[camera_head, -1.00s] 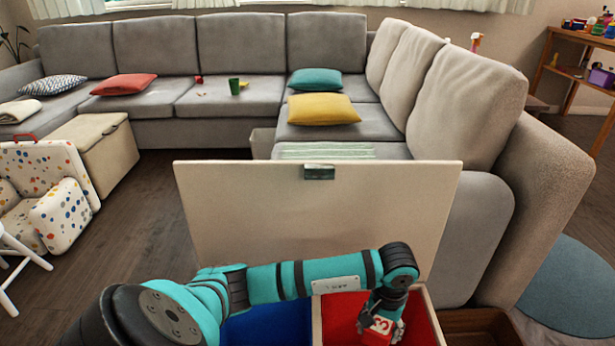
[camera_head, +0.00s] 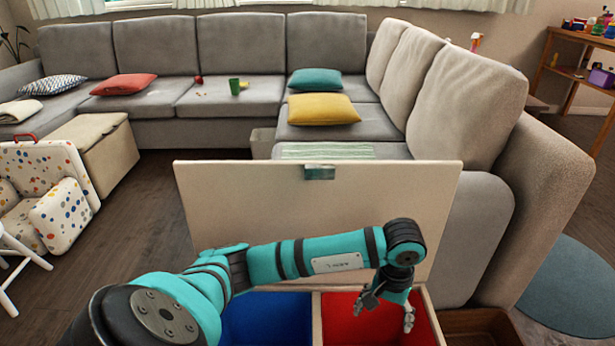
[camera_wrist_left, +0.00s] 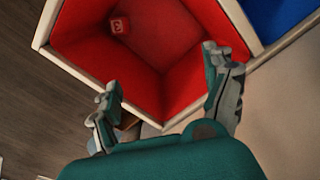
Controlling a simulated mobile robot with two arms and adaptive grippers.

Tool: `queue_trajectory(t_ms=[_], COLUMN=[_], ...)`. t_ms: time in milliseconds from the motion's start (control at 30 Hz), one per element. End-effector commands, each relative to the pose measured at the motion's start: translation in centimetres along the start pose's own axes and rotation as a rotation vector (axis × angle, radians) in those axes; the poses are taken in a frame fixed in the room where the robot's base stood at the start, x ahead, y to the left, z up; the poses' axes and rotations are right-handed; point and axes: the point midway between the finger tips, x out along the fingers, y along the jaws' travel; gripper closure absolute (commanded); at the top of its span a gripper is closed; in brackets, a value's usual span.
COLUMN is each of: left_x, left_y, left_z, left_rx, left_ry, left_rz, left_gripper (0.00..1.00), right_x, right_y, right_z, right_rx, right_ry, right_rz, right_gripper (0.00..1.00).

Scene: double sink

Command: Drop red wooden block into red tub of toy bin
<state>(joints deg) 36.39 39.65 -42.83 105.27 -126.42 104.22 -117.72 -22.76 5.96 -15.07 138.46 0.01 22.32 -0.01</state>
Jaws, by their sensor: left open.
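The red wooden block (camera_wrist_left: 119,26), with a pale "3" on its face, lies inside the red tub (camera_wrist_left: 185,85) in the left wrist view, near a corner at the bottom. In the head view the red tub (camera_head: 345,318) is the right compartment of the toy bin (camera_head: 317,322); the block is hidden there. My left gripper (camera_head: 386,312) hangs over the red tub, open and empty. Its spread fingers also show in the left wrist view (camera_wrist_left: 165,95), apart from the block. My right gripper is not in view.
The blue tub (camera_head: 268,318) is left of the red one. The bin's raised lid (camera_head: 320,205) stands behind the arm. A brown box (camera_head: 480,325) is to the right, with the grey sofa (camera_head: 480,230) beyond. Dark floor (camera_head: 140,225) is free at left.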

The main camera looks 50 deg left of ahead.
Motion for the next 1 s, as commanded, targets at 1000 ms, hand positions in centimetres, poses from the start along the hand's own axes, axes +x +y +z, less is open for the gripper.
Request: queue_trajectory(t_ms=[1000], left_x=[-6.4], left_y=[0.0], left_z=[0.0], left_rx=[0.000], left_ry=[0.000], left_rz=[0.000], left_gripper=[0.16], right_x=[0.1], right_y=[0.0], right_z=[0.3], right_rx=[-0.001], right_ry=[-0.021], right_rz=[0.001], right_gripper=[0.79])
